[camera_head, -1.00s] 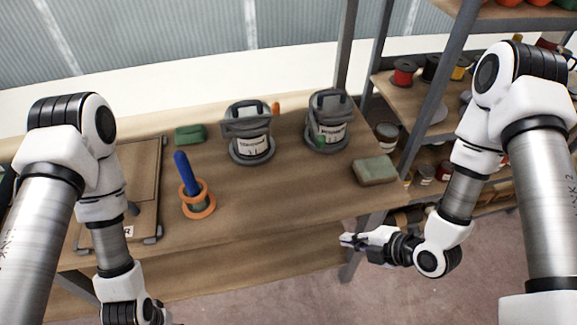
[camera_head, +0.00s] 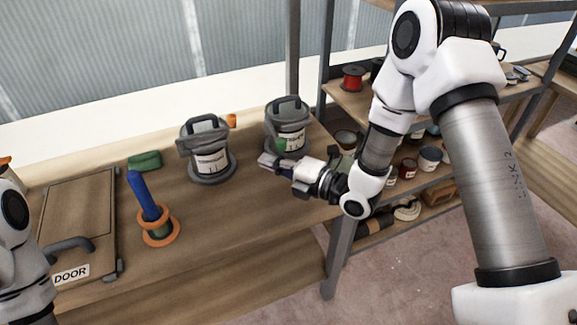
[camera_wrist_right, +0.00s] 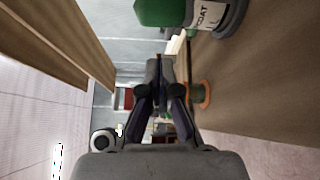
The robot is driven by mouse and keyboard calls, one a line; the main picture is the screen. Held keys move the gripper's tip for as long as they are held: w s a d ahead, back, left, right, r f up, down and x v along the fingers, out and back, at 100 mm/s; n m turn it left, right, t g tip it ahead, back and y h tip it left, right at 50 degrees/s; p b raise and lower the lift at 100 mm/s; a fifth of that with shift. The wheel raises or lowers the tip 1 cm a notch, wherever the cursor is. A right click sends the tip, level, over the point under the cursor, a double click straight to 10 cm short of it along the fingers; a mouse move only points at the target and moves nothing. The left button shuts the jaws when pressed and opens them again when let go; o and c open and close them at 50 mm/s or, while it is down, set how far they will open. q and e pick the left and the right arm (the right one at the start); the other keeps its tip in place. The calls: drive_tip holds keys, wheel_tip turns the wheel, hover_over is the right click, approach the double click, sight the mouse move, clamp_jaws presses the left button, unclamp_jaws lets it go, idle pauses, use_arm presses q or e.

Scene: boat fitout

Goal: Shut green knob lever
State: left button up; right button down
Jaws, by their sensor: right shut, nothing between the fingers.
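The green knob (camera_head: 280,145) sits low on the front left of the right grey canister (camera_head: 287,112), whose white label is partly covered. It shows large at the top of the right wrist view (camera_wrist_right: 160,12), beside the label. Whether its lever is open or shut cannot be told. My right gripper (camera_head: 266,162) is shut and empty, just in front of and below the green knob, apart from it as far as I can tell. Its closed fingers also show in the wrist view (camera_wrist_right: 160,80). My left gripper is out of view; only part of that arm shows.
The left canister (camera_head: 207,150) has an orange knob (camera_head: 231,121). A blue-handled tool (camera_head: 146,195) stands in an orange ring (camera_head: 160,232). A green block (camera_head: 145,161) and a door panel (camera_head: 80,215) lie left on the bench. Shelves with cans stand right.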

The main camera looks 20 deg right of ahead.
drive_tip(key=d, duration=0.1)
drive_tip(key=w+d+p, duration=0.1)
drive_tip(key=w+d, duration=0.1)
drive_tip(key=shift+r, duration=0.25)
drive_tip(key=shift+s+d, duration=0.1)
drive_tip(key=shift+d, duration=0.05)
